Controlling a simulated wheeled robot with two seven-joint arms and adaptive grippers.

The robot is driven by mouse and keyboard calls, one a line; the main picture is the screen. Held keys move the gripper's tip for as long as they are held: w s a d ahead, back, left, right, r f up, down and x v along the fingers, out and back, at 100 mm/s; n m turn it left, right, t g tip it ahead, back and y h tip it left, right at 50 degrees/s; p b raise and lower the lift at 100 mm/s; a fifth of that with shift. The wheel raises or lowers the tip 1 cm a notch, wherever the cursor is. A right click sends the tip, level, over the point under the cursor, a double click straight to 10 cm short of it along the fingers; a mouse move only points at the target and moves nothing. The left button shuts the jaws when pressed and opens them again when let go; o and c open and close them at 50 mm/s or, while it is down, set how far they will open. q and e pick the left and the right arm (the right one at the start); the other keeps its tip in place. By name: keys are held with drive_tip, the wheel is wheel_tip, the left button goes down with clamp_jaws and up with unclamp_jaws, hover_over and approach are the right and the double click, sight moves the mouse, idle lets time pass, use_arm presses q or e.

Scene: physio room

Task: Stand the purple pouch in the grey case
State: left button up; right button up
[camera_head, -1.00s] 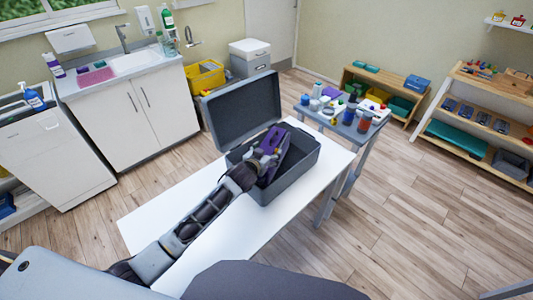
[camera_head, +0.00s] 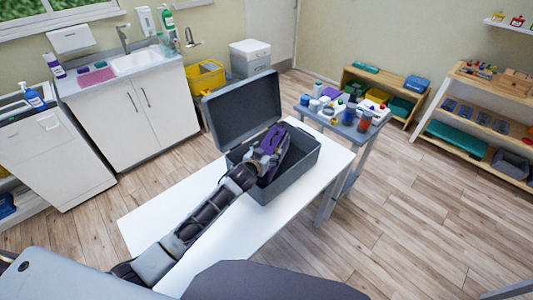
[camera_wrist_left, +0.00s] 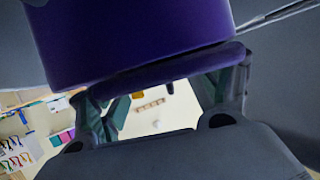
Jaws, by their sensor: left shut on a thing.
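The grey case (camera_head: 293,183) stands open on the white table, its lid (camera_head: 243,110) raised at the back left. The purple pouch (camera_head: 273,139) is inside the case opening, tilted, with its upper part above the rim. My left gripper (camera_head: 262,158) is shut on the pouch and reaches into the case from the front left. In the left wrist view the purple pouch (camera_wrist_left: 135,40) fills the top, between the fingers of my gripper (camera_wrist_left: 165,95). The pouch's lower end is hidden by the case wall and gripper. My right gripper is out of view.
The white table (camera_head: 225,238) is bare in front of the case. A small grey table (camera_head: 345,128) with bottles and jars stands close at the right. A sink counter (camera_head: 130,70) is at the back left. Wooden shelves (camera_head: 480,120) stand at the right.

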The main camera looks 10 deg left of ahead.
use_arm(q)
drive_tip(key=o, duration=2.1)
drive_tip(key=shift+s+f, duration=0.3)
drive_tip(key=shift+f, duration=0.65)
drive_tip(key=shift+c, duration=0.2)
drive_tip(key=shift+d, duration=0.1)
drive_tip(key=shift+r, duration=0.1)
drive_tip(key=shift+w+r, duration=0.1)
drive_tip(key=shift+r, duration=0.3)
drive_tip(key=shift+r+v, duration=0.15)
drive_tip(key=shift+v, duration=0.7)
drive_tip(key=shift+r+v, duration=0.15)
drive_tip(key=shift+v, duration=0.75)
drive_tip(key=v, duration=0.8)
drive_tip(key=shift+r, duration=0.35)
